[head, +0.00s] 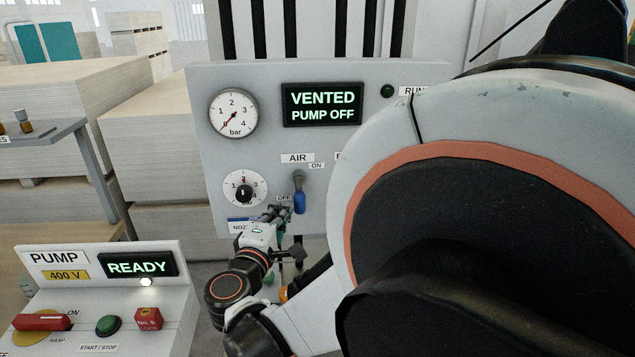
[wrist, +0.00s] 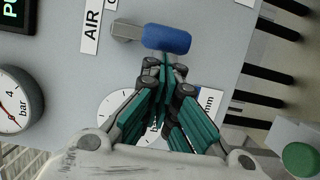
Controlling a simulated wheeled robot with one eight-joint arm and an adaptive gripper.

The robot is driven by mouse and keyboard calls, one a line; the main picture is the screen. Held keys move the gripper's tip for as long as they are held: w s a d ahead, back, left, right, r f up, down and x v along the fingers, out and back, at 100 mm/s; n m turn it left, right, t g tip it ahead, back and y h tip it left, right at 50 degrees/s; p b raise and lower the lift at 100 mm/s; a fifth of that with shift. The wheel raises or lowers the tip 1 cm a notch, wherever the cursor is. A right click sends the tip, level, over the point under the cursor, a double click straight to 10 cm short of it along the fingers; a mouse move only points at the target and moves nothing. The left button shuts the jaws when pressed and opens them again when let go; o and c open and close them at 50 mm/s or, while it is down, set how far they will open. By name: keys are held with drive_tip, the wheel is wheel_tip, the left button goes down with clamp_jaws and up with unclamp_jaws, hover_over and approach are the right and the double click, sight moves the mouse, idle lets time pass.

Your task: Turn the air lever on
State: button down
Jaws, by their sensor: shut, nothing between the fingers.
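The air lever has a blue grip (head: 299,203) and a metal stem. It hangs straight down from its pivot on the grey panel (head: 262,150), with the OFF label beside its grip and the ON label up by the pivot. In the wrist view the blue grip (wrist: 167,39) lies just beyond my fingertips. My gripper (head: 284,209) is shut and empty, just left of the grip's lower part in the head view. It also shows in the wrist view (wrist: 164,62). I cannot tell whether the fingertips touch the grip.
The panel's screen (head: 322,104) reads VENTED, PUMP OFF. A bar gauge (head: 233,113) and a small dial (head: 245,189) sit left of the lever. The pump box (head: 170,280) stands at lower left, its screen reading READY. My arm hides the panel's right side.

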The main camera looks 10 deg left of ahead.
drive_tip(key=shift+d+f+n+b, duration=0.15)
drive_tip(key=shift+d+n+b, duration=0.05)
drive_tip(key=shift+n+b, duration=0.15)
